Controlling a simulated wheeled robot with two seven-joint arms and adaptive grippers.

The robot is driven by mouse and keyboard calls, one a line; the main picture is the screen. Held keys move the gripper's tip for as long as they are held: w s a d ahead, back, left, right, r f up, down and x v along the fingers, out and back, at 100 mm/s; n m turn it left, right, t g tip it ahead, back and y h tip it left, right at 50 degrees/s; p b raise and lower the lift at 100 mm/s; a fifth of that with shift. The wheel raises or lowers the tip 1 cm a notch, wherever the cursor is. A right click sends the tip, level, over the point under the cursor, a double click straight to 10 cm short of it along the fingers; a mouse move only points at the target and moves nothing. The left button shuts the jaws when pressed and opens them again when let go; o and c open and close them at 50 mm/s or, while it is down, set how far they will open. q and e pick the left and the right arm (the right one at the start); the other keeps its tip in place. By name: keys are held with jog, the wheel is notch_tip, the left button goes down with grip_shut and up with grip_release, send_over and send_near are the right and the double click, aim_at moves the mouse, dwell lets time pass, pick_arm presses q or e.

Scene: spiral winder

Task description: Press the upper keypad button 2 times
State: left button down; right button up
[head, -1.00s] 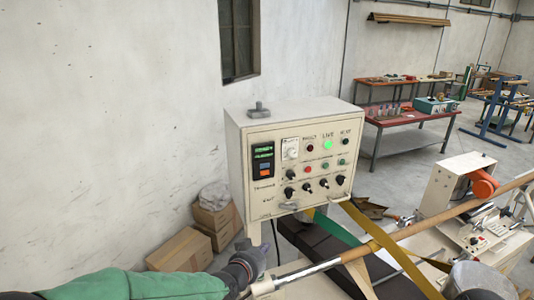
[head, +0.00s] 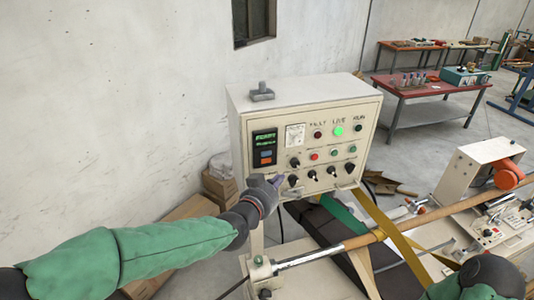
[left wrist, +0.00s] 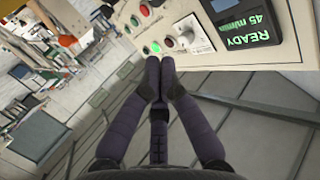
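My left gripper (head: 278,181) is just below the keypad, close to the panel's lower left; contact cannot be told. In the left wrist view its fingertips (left wrist: 160,65) are together with nothing between them. The display (left wrist: 242,20) reads READY and 45 m/min there; the keypad buttons are out of that view.
The panel also has a lit green lamp (head: 338,130), several black knobs and small buttons. A long pole (head: 430,214) with a yellow strap (head: 385,225) crosses at right. Cardboard boxes (head: 220,186) stand behind my left arm. A red table (head: 432,91) stands far back.

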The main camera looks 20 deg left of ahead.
aim_at(266, 154)
pick_arm(q)
jog(key=w+a+b, duration=0.1)
jog(key=w+b, duration=0.1)
jog(key=w+a+b, duration=0.2)
jog(key=w+b, duration=0.1)
jog(key=w+a+b, duration=0.2)
jog(key=b, duration=0.1)
jog(key=shift+w+f, duration=0.1)
jog(key=shift+w, duration=0.2)
dwell(1.5)
jog(key=shift+w+a+b, duration=0.1)
jog(key=shift+w+b, duration=0.1)
jog(key=shift+b, duration=0.4)
jog(key=shift+w, duration=0.15)
